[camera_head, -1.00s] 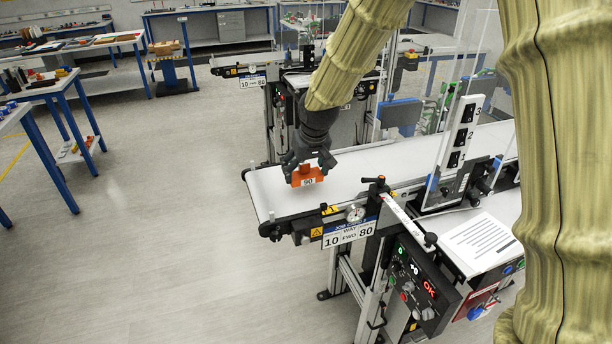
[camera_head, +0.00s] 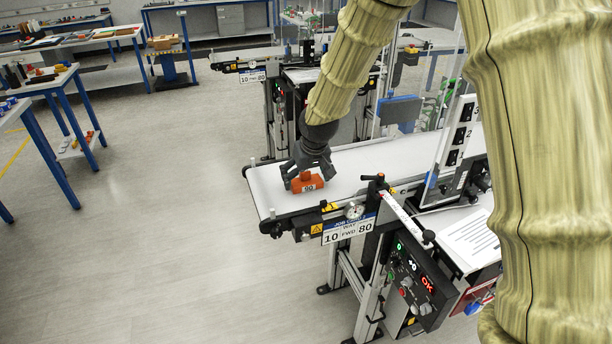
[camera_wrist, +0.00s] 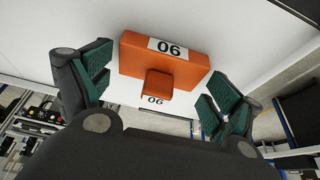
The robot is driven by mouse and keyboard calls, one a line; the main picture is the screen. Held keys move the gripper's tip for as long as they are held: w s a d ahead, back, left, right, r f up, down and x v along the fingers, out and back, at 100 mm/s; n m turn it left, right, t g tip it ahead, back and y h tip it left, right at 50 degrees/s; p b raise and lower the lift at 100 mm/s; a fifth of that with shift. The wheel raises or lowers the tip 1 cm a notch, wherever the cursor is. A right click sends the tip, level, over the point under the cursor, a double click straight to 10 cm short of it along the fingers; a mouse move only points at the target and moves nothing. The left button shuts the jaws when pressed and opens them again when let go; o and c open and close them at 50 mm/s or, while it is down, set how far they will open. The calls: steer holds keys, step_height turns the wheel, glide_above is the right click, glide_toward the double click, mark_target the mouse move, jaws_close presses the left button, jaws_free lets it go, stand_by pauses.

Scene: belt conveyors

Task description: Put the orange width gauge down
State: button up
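The orange width gauge (camera_head: 308,184) is a block with a small raised handle and a white label marked 90. It appears to rest on the white belt near the conveyor's left end. In the wrist view the gauge (camera_wrist: 190,68) lies beyond and between my fingers, its label upside down. My gripper (camera_head: 310,177) is right over it, coming down from above. In the wrist view my gripper (camera_wrist: 158,82) is open, its green-padded fingers spread wide on either side of the small handle with clear gaps. The gauge's underside is hidden.
The belt (camera_head: 360,168) is clear around the gauge. A black clamp knob (camera_head: 375,180) and a dial (camera_head: 354,211) stand along its near edge. A control box (camera_head: 415,280) hangs in front. Tables with items (camera_head: 50,85) stand at the left; the floor between is free.

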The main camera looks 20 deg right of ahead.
steer(key=shift+r, duration=0.15)
steer(key=b+v, duration=0.2)
steer(key=v, duration=1)
stand_by(0.4)
